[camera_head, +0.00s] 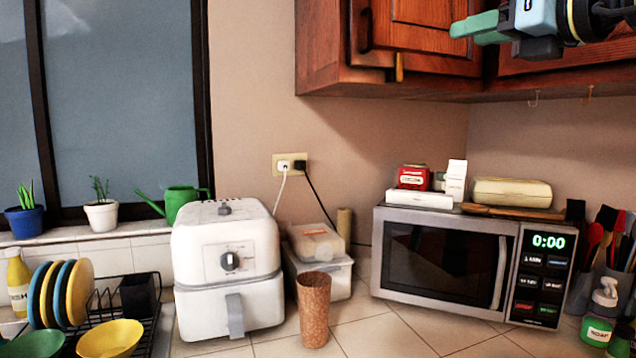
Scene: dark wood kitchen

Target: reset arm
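My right gripper (482,27) shows at the top right, with its arm coming in from the right edge. It is raised in front of the upper wooden cabinets (420,38), high above the microwave. Its green fingertip part points left, and nothing can be seen held in it. It is seen from the side, so whether its fingers are apart or together cannot be told. My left gripper is not in view.
A white air fryer (226,262), a brown cup (314,308) and a microwave (441,262) stand on the tiled counter. A dish rack (118,305) with plates is at the left. A soap bottle (600,318) and utensils are at the right. Open counter lies in front of the microwave.

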